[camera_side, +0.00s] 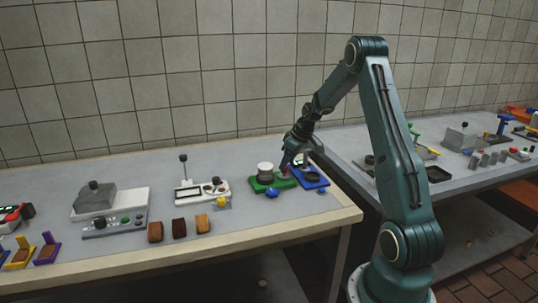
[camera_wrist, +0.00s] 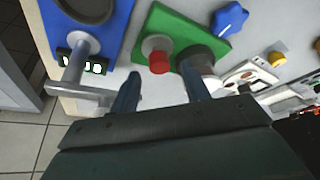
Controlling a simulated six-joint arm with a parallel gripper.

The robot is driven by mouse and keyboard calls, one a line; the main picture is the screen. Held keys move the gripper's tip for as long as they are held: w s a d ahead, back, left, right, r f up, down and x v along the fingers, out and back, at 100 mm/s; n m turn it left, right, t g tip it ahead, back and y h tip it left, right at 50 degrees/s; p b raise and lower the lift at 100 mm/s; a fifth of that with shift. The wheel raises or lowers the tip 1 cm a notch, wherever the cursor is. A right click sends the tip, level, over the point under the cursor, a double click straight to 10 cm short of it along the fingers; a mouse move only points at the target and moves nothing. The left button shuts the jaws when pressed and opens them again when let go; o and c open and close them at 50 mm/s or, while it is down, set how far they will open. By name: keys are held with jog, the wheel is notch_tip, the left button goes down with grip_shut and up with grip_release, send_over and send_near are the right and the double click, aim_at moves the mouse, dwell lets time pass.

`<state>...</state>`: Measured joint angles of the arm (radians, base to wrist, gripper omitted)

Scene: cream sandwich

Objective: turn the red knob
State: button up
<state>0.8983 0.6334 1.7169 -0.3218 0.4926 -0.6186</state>
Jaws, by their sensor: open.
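The red knob (camera_wrist: 159,62) sits on a grey round collar on the green base (camera_wrist: 160,22) in the wrist view. My gripper (camera_wrist: 160,72) is open, with one finger on each side of the knob in that picture. Whether the fingers touch it, and the exact height between them, I cannot tell. A dark cylinder on the same base lies partly behind the right finger. In the side view, my gripper (camera_side: 287,166) is low over the right end of the green base (camera_side: 262,187), by a small red spot.
A blue base (camera_wrist: 117,30) with a grey crank handle (camera_wrist: 78,62) stands close left of the green base. A blue star-shaped knob (camera_wrist: 231,19) lies on the other side. A white machine (camera_side: 190,195) and several brown blocks (camera_side: 179,227) stand further left on the table.

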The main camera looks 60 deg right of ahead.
jog(key=shift+x, duration=1)
jog(key=c, duration=1)
jog(key=shift+m, duration=0.5)
jog(key=m+h, duration=0.1)
jog(key=m, duration=0.1)
jog(key=m+g+h, duration=0.1)
jog(key=m, duration=0.1)
jog(key=shift+a+m, duration=0.2)
jog(key=shift+m, duration=0.1)
jog(key=m+g+h, duration=0.1)
jog(key=m, duration=0.4)
jog(key=shift+w, duration=0.1)
